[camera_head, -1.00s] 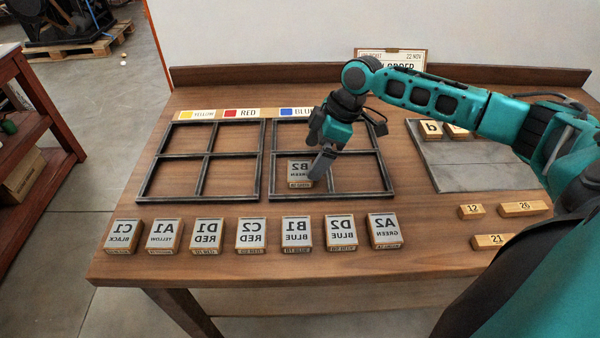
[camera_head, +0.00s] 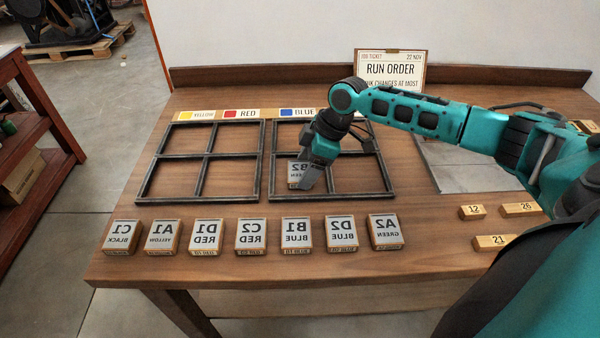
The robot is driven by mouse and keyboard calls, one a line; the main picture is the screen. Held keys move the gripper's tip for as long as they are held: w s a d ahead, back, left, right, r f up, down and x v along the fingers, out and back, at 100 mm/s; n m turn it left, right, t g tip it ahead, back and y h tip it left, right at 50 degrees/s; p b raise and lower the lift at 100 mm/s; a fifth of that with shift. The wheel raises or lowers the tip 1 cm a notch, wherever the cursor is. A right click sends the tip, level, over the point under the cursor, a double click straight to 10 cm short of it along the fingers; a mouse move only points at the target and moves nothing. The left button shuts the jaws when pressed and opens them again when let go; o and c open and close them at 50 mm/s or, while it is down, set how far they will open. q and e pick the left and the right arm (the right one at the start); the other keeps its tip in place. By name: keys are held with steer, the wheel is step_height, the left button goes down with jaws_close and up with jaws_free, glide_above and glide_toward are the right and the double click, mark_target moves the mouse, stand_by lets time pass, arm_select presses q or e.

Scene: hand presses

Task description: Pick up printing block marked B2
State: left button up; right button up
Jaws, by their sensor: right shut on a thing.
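The printing block marked B2 GREEN (camera_head: 297,171), with mirrored lettering, is in the front-left compartment of the right dark frame (camera_head: 272,160). My right gripper (camera_head: 304,184) points down over that compartment, with its fingers at the block. It is shut on the block and hides its right part. I cannot tell whether the block touches the table. My left gripper is not in view.
A row of blocks, from C1 (camera_head: 121,236) to A2 (camera_head: 384,231), lies along the front. The left frame (camera_head: 207,156) is empty. Number blocks such as 12 (camera_head: 472,212) and a grey plate (camera_head: 470,178) are at right. A job ticket (camera_head: 391,72) stands behind.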

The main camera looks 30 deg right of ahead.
steer(key=shift+c, duration=1.2)
